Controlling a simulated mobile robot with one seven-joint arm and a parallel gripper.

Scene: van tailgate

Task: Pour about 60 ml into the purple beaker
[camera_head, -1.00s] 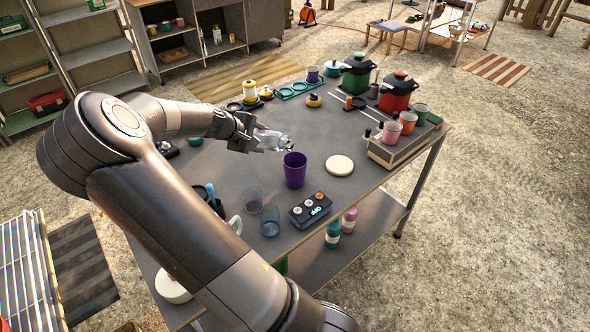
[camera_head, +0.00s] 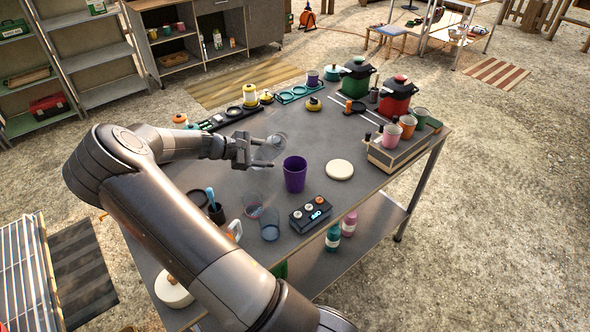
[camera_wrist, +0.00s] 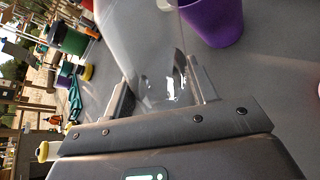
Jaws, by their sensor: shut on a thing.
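The purple beaker (camera_head: 295,175) stands upright on the grey table, just right of my gripper in the head view. It also shows at the top of the wrist view (camera_wrist: 215,22). My gripper (camera_head: 262,157) is shut on a clear transparent vessel (camera_wrist: 150,45), which sits between the two fingers in the wrist view. In the head view the vessel (camera_head: 271,146) is faint, with its round rim toward the upper right, near the beaker and apart from it. Its tilt and any liquid in it are hard to tell.
A black device with knobs and a lit display (camera_head: 311,213) stands in front of the beaker. Two clear cups (camera_head: 269,224) stand at the front left. A cream disc (camera_head: 339,169) lies to the right. A rack with cups (camera_head: 390,150) and pots (camera_head: 397,97) stand farther right and back.

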